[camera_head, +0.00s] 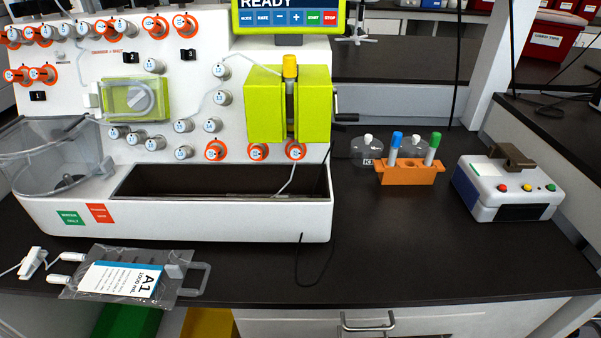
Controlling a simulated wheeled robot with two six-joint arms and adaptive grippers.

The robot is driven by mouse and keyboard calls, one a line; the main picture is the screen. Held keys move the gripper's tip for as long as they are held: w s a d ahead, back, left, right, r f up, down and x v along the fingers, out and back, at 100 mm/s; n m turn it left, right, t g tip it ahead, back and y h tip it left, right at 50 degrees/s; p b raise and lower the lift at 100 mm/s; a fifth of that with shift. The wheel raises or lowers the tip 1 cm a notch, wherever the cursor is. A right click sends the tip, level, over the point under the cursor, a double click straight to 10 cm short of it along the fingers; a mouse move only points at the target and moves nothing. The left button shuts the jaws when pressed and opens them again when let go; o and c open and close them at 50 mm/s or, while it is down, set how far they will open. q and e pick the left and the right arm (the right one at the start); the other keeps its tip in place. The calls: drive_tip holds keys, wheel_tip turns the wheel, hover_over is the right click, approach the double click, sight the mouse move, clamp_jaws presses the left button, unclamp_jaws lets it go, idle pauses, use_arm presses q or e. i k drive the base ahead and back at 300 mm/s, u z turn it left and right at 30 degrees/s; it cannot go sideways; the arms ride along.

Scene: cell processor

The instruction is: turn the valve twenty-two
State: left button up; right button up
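The white cell processor (60,200) stands at the left and bears several round grey valve knobs with small blue-and-white number labels. Some have orange rings, such as a lower orange-ringed valve (215,150), another to its right (258,152) and one at the lower right (295,150). More orange-ringed valves (155,26) line the top left. Plain grey valves, such as one at mid panel (183,126), sit between them. The labels are too small for me to tell which valve is twenty-two. Neither of my grippers is in view.
A bag labelled A1 (125,280) lies on the dark bench in front. An orange tube rack (410,176) and a white box device (508,188) stand at right. A black cable (300,265) hangs at the processor's front.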

sight(295, 153)
drive_tip(key=z, duration=0.45)
drive_tip(key=k, duration=1.15)
drive_tip(key=z, duration=1.15)
drive_tip(key=i, duration=1.3)
drive_tip(key=u, duration=0.95)
